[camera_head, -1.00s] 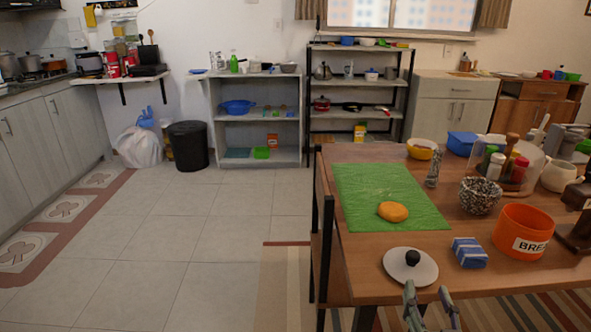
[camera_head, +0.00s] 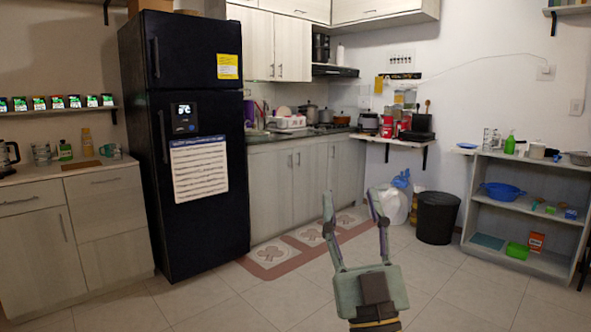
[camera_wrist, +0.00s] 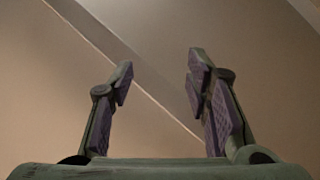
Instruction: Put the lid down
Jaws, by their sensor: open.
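My gripper (camera_head: 348,208) is raised in front of the body camera, over open floor, with its two fingers apart and nothing between them. In the wrist view my gripper (camera_wrist: 160,85) also shows spread, empty fingers against a plain brownish surface. The lid is not in either view now, and neither is the table it lay on.
A black fridge (camera_head: 185,140) stands at the left beside a low cabinet (camera_head: 105,215). Kitchen cupboards (camera_head: 300,180) run along the back. A black bin (camera_head: 437,218) and a grey shelf unit (camera_head: 525,205) stand at the right.

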